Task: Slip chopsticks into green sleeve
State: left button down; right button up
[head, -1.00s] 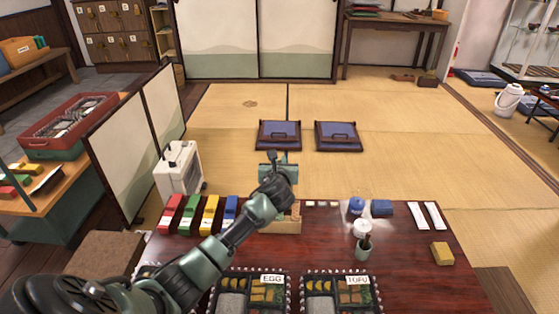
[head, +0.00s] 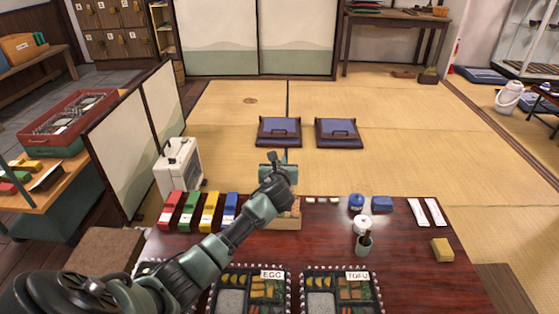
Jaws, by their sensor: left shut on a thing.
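The green sleeve (head: 188,212) lies on the dark red table between the red sleeve (head: 171,211) and the yellow sleeve (head: 209,212). My left gripper (head: 272,160) is in the air above the table's far edge, right of the sleeves and above the wooden box. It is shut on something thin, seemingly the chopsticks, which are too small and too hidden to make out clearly. My left arm crosses the table and hides part of it. My right gripper is not in view.
A blue sleeve (head: 230,210) lies right of the yellow one. The wooden box (head: 287,222) is partly behind my wrist. Two lunch boxes (head: 301,290) stand in front. A pot (head: 363,245), a yellow block (head: 442,250) and white packets (head: 424,212) stand to the right.

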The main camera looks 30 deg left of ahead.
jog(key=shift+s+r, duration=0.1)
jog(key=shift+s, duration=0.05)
pick_arm(q)
jog(key=shift+f, duration=0.3)
jog(key=shift+f+b, duration=0.35)
jog(key=shift+f, duration=0.35)
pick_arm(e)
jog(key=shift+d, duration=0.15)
pick_arm(q)
jog(key=shift+f, duration=0.25)
jog(key=shift+f+b, duration=0.4)
jog(key=shift+f, duration=0.4)
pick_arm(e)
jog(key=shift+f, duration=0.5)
